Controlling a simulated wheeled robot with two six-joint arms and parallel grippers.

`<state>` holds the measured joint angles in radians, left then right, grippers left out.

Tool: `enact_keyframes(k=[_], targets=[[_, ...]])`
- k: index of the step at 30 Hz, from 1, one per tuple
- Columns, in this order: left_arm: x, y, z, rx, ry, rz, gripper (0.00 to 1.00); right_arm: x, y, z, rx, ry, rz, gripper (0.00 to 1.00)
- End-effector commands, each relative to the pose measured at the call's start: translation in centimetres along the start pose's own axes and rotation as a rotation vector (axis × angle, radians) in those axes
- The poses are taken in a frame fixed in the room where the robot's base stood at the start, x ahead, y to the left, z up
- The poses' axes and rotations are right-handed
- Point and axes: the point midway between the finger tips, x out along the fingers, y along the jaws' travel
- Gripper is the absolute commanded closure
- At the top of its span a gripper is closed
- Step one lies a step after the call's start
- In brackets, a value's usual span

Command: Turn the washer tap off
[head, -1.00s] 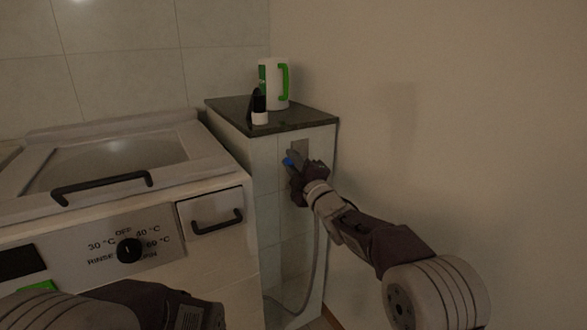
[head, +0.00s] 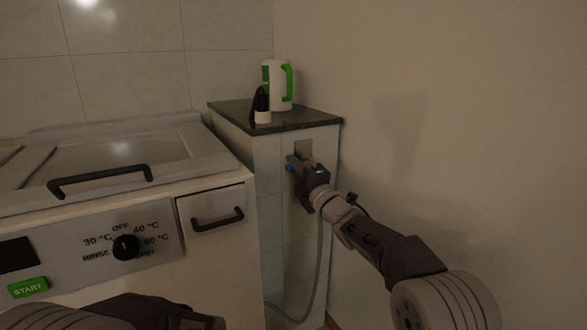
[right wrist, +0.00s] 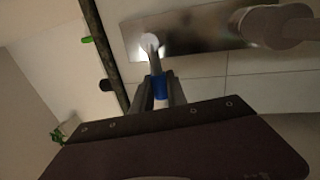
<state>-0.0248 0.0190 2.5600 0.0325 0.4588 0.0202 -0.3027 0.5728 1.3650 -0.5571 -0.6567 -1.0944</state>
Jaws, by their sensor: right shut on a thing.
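The washer tap sits on a metal plate (head: 303,148) on the front of the tiled cabinet. Its blue handle (head: 289,168) shows at the left side of my right gripper (head: 294,166). In the right wrist view the blue handle part (right wrist: 160,87) is between the two fingers of my right gripper (right wrist: 162,92), which is shut on it. A thin grey stem runs from it to the plate (right wrist: 200,33). The gripper hides much of the tap body in the head view. My left arm shows at the bottom left, its gripper out of view.
The washer (head: 215,268) stands on the left, with its dial (head: 125,247) and green START button (head: 28,287). A grey hose (head: 318,262) hangs below the tap. The wall is close on the right.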

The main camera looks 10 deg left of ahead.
Motion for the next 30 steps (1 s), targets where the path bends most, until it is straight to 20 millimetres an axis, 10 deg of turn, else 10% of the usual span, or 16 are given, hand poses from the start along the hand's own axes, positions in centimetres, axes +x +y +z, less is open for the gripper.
enact_keyframes(k=[5,6,8,20,30], targets=[[0.1,0.0,0.0,0.000,0.000,0.000,0.64,0.0,-0.7,-0.1,-0.003,0.002,-0.014,1.00],[0.1,0.0,0.0,0.000,0.000,0.000,0.64,0.0,-0.7,-0.1,-0.003,0.002,-0.014,0.74],[0.1,0.0,0.0,0.000,0.000,0.000,0.64,0.0,-0.7,-0.1,-0.003,0.002,-0.014,0.61],[0.0,0.0,0.0,0.000,0.000,0.000,0.64,-0.6,-0.3,0.0,0.000,0.000,-0.007,0.61],[-0.8,0.0,-0.1,0.000,0.000,0.000,0.64,-5.8,-0.1,0.0,0.000,-0.001,-0.009,0.61]])
